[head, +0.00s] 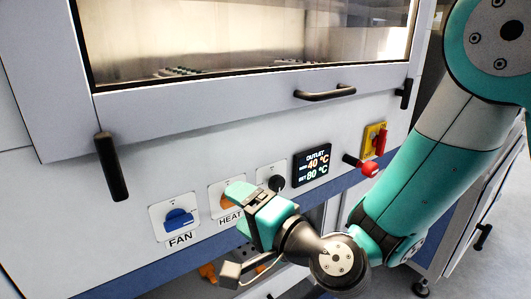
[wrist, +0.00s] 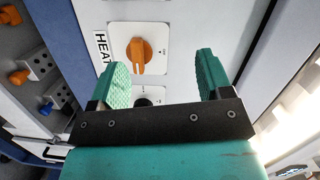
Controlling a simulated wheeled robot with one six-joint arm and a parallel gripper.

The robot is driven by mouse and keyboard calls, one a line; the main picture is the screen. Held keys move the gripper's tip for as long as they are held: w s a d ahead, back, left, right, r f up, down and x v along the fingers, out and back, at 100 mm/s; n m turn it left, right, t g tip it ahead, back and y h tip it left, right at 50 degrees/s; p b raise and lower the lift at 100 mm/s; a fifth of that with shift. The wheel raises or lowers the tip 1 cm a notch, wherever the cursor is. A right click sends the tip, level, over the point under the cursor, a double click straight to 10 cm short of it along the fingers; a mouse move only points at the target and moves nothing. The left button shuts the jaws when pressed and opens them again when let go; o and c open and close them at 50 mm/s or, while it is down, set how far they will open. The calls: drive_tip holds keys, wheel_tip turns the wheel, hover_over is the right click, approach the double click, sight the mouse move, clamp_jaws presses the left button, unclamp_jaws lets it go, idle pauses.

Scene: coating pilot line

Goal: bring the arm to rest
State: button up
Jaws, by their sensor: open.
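My gripper (head: 246,193) is in front of the lower control panel of the cabinet in the head view, close to the HEAT knob. In the wrist view my gripper (wrist: 163,68) has its two green fingers apart with nothing between them that it holds. The orange HEAT knob (wrist: 140,52) shows beyond the fingers, with its handle pointing along the picture's vertical. In the head view the HEAT knob (head: 227,202) is partly hidden behind my gripper. Whether a finger touches the panel I cannot tell.
A blue FAN knob (head: 178,220) is left of HEAT. A black knob (head: 276,183), a display (head: 312,165) reading 40 °C and 80 °C, a red knob (head: 369,167) and a red-yellow switch (head: 375,140) are to the right. Door handles (head: 325,92) stick out above.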

drive_tip(key=s+d+r+n+g+p, duration=0.2)
drive_tip(key=s+d+r+n+g, duration=0.1)
drive_tip(key=s+r+n+g, duration=0.4)
drive_tip(key=s+d+n+g+h+p, duration=0.1)
drive_tip(key=s+d+h, duration=0.3)
drive_tip(key=d, duration=0.5)
drive_tip(key=s+d+n+g+h+p, duration=0.1)
drive_tip(key=s+d+n+h, duration=0.3)
drive_tip(key=d, duration=0.5)
drive_tip(key=shift+s+r+n+g+h+p, duration=0.3)
drive_tip(key=shift+s+r+g+h, duration=0.25)
drive_tip(key=shift+g, duration=0.35)
drive_tip(key=shift+s+d+f, duration=0.1)
drive_tip(key=shift+d, duration=0.15)
drive_tip(key=shift+c, duration=0.2)
